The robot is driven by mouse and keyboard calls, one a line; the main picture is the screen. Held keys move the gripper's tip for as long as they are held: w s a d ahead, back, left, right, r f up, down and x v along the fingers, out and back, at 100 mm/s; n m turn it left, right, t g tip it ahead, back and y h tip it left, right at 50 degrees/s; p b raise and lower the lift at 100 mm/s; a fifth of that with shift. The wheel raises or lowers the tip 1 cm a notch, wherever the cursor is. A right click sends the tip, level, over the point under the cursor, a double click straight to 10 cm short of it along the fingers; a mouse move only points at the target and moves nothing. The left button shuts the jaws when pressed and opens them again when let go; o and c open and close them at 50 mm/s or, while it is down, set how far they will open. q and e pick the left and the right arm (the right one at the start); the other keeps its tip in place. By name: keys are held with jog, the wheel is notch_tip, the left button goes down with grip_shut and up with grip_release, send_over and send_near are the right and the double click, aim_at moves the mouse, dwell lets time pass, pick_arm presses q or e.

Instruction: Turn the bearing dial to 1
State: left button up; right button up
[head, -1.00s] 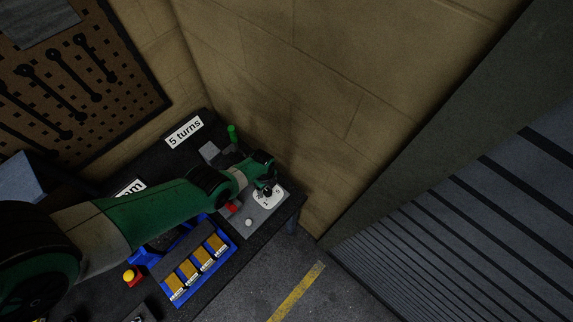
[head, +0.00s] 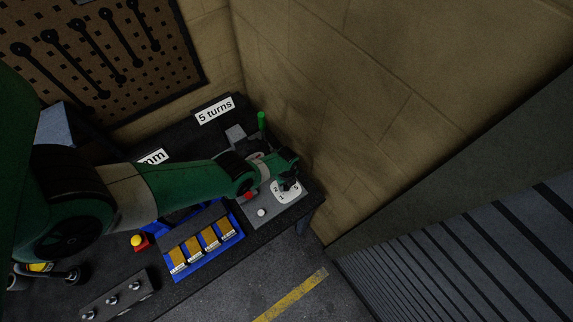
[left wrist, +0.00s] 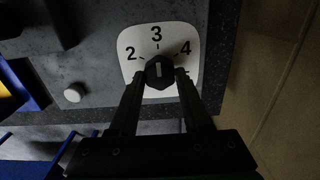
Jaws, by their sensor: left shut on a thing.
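The bearing dial is a black knob (left wrist: 159,71) on a white numbered plate (head: 284,196). In the left wrist view the plate (left wrist: 134,67) shows 2, 3 and 4, and the pale line on the knob is upright, in line with 3. The lower part of the plate is hidden by my fingers. My left gripper (left wrist: 159,76) is shut on the knob, one finger on each side. In the head view my left gripper (head: 289,181) covers most of the knob. My right gripper is not in view.
A white round button (left wrist: 73,95) sits beside the plate. A green upright handle (head: 262,121) and a "5 turns" sign (head: 215,111) stand behind. A blue tray (head: 181,270) with several labelled boxes lies in front. The wall is close on the right.

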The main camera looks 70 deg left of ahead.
pick_arm(q)
grip_shut()
jog(key=n, duration=0.5)
jog(key=shift+w+n, duration=0.1)
jog(key=shift+n, duration=0.2)
jog(key=n, duration=0.6)
jog(key=shift+a, duration=0.15)
jog(key=n, duration=0.6)
jog(key=shift+a+n, duration=0.1)
jog(key=shift+n, duration=0.2)
jog(key=n, duration=0.5)
jog(key=shift+a+n, duration=0.1)
jog(key=shift+n, duration=0.2)
